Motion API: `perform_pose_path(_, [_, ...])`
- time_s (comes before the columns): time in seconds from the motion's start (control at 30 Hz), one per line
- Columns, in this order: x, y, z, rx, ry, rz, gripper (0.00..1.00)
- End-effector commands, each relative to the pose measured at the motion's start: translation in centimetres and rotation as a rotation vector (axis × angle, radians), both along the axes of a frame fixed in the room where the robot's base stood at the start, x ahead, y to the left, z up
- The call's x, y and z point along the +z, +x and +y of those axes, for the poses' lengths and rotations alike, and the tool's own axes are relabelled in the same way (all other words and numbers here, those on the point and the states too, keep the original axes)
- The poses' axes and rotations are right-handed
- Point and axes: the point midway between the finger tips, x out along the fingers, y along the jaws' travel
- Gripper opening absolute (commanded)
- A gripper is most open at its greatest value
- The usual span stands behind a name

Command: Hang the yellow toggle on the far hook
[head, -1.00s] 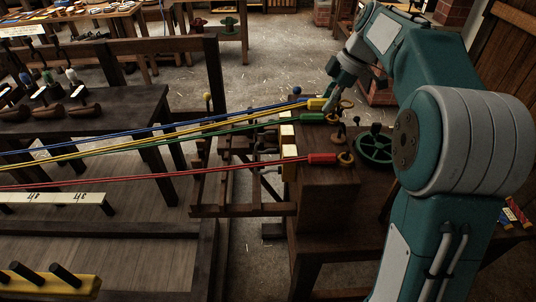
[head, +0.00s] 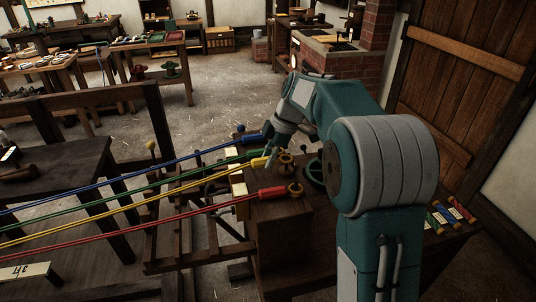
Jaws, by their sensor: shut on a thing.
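The yellow toggle (head: 261,162) ends the yellow rope, between the green toggle (head: 257,153) and the red toggle (head: 272,194). My gripper (head: 268,158) is at its right end and appears shut on it, above the dark wooden block; the fingertips are small. A brass-coloured hook (head: 284,160) stands just right of the gripper. Another hook (head: 295,189) stands nearer, at the end of the red toggle. The blue toggle (head: 254,139) is farthest back. My gripper and arm hide the place behind it, so I cannot make out a far hook there.
Taut blue, green, yellow and red ropes run left from the block. A dark green wheel (head: 314,172) lies right of the hooks. Coloured tools (head: 448,213) lie on the bench at right. A blue-headed pin (head: 240,128) stands behind the blue toggle. The floor beyond is clear.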

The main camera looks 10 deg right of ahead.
Motion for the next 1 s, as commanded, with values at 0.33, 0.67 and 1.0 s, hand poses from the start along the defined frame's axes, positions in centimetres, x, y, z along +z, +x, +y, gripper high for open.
perform_pose_path(0.33, [-1.5,0.0,0.0,0.000,0.000,0.000,0.01])
perform_pose_path(0.67, [-2.6,0.0,0.0,0.000,0.000,0.000,0.01])
perform_pose_path(1.0, [-2.7,0.0,0.0,0.000,0.000,-0.001,0.01])
